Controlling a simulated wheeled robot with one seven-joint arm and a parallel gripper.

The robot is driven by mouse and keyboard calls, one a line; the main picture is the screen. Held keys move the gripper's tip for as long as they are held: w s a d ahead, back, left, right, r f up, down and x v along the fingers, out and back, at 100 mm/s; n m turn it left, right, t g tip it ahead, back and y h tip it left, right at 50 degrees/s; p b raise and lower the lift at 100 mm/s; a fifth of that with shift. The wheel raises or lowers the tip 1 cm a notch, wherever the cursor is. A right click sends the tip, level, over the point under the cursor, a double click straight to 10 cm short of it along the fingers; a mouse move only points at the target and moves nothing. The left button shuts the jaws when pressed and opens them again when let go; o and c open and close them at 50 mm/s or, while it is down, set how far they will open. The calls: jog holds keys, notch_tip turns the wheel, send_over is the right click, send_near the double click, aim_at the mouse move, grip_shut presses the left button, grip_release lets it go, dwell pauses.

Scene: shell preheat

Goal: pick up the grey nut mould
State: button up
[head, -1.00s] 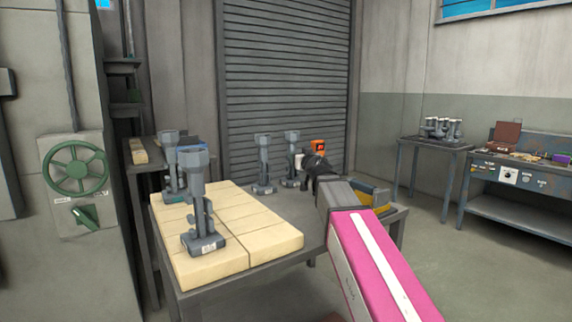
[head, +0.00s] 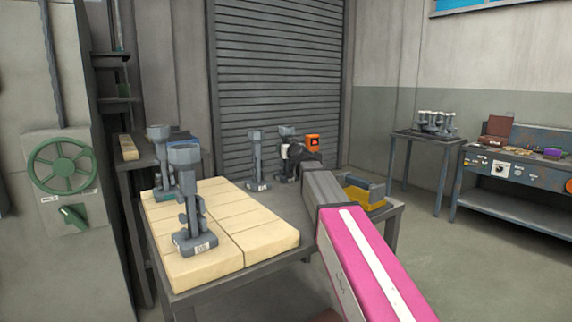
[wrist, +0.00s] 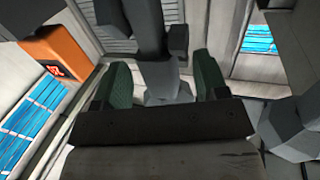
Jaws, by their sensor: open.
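Several similar grey moulds show, and I cannot read which label marks the nut one. In the head view, one grey mould (head: 287,132) stands upright at the back of the near table, right at my gripper (head: 297,152), which partly hides it. In the wrist view, my gripper (wrist: 162,78) is open, with a green-padded finger on each side of a grey mould (wrist: 168,88). I cannot tell whether the pads touch it. Another mould (head: 257,160) stands just to the left.
A front mould (head: 188,200) and one behind it (head: 158,150) stand on pale bricks (head: 245,235) at the table's left. An orange block (head: 312,143) is behind my gripper. A yellow-sided tray (head: 365,195) sits at the right. A bench with more moulds (head: 437,122) stands further right.

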jog(key=shift+x, duration=1.2)
grip_shut()
